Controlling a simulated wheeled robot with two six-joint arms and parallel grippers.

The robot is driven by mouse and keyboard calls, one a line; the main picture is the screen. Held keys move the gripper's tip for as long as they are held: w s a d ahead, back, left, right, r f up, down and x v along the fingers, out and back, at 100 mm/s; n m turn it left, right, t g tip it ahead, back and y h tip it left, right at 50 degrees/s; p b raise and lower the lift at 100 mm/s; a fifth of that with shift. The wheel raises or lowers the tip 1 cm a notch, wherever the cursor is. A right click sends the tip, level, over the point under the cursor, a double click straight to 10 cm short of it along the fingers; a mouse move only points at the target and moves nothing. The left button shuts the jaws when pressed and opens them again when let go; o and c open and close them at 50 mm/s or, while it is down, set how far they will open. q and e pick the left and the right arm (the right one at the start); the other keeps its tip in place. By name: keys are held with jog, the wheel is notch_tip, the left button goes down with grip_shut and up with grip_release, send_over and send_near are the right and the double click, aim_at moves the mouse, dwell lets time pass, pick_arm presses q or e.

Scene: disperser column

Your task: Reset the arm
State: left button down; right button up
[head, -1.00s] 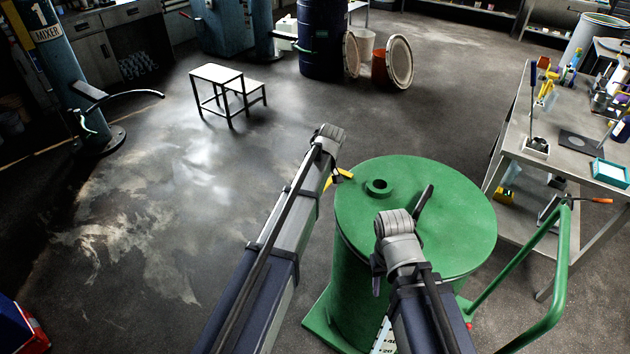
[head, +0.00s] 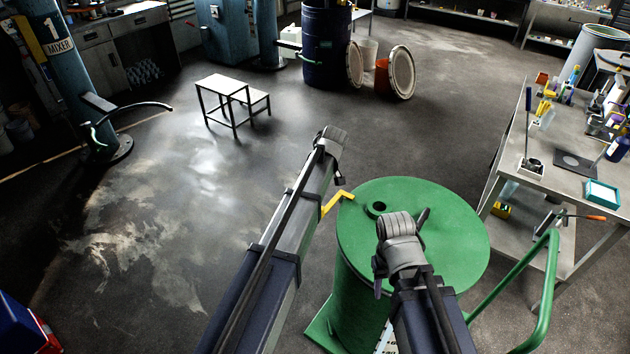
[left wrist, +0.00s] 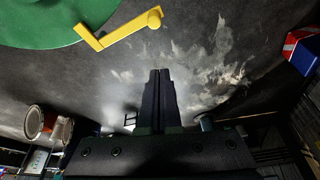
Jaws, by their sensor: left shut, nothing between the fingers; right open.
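My left gripper (head: 340,180) hangs at the end of the left arm, beside the left rim of the green drum (head: 460,235) in the head view. Its two dark fingers (left wrist: 158,80) are shut together and empty in the left wrist view. My right gripper (head: 421,218) is open above the drum lid, mostly hidden behind its own wrist. Whether it touches the lid cannot be told. A yellow cranked handle (head: 336,202) sticks out at the drum's left side; it also shows in the left wrist view (left wrist: 120,29), apart from the left fingers.
A green tubular handrail (head: 545,300) stands right of the drum. A workbench (head: 540,135) with tools and bottles is at the right. A white-topped step stool (head: 222,84) stands on open floor. A blue mixer column (head: 70,75) is at the left.

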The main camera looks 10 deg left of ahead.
dwell(0.4)
pick_arm(q)
jog(key=s+d+f+m+g, duration=0.1)
jog(key=s+d+m, duration=0.3)
jog(key=s, duration=0.6)
jog(key=s+d+f+m+h+b, duration=0.1)
jog(key=s+d+m, duration=0.4)
jog(key=s, duration=0.5)
jog(key=s+d+f+m+g+b, duration=0.1)
jog(key=s+d+m, duration=0.3)
jog(key=s, duration=0.7)
jog(key=shift+d+f+m+g+h, duration=0.15)
jog(key=shift+f+m+g+h, duration=0.05)
jog(key=shift+m+g+h, duration=0.1)
